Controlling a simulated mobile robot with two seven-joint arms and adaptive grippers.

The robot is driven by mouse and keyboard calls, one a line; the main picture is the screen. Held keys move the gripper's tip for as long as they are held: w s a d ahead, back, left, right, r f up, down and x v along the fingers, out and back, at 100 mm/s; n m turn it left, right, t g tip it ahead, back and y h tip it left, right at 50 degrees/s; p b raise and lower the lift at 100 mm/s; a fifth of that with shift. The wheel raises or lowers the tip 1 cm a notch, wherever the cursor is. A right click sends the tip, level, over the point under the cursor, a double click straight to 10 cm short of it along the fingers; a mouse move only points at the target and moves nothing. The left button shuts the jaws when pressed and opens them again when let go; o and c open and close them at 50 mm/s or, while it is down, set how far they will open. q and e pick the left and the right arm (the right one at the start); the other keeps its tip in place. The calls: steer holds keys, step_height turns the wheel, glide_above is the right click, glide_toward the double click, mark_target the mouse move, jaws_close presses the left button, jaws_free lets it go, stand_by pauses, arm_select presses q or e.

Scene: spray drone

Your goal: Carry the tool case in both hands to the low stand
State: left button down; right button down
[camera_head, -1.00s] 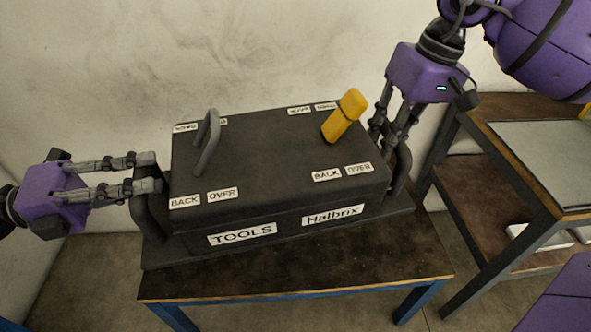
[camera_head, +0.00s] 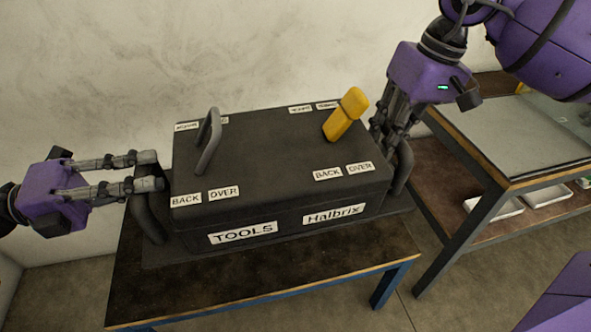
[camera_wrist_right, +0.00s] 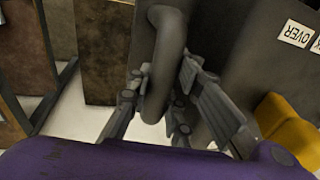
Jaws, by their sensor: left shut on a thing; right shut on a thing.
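The tool case (camera_head: 275,165) is dark grey, with "TOOLS" and "Halbrix" labels on its front. It is roughly level over a low table with a brown top (camera_head: 165,290) and a blue frame. Any gap beneath it is hard to judge. My left gripper (camera_head: 155,172) is shut on the bar handle at the case's left end. My right gripper (camera_head: 390,135) is shut on the right-end handle, partly hidden by the fingers. The right wrist view shows that handle (camera_wrist_right: 165,60) between the fingers (camera_wrist_right: 155,100). A grey lid handle (camera_head: 207,140) and a yellow piece (camera_head: 345,115) stand on top.
A taller workbench (camera_head: 520,140) with a grey top and a lower shelf stands at the right; white trays (camera_head: 548,193) lie on the shelf. A pale wall (camera_head: 250,50) is behind. Bare floor (camera_head: 460,290) shows at the front right.

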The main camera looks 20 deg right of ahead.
arm_select(q)
steer(key=shift+r, duration=0.25)
arm_select(e)
steer(key=shift+w+d+r, duration=0.1)
steer(key=shift+r, duration=0.15)
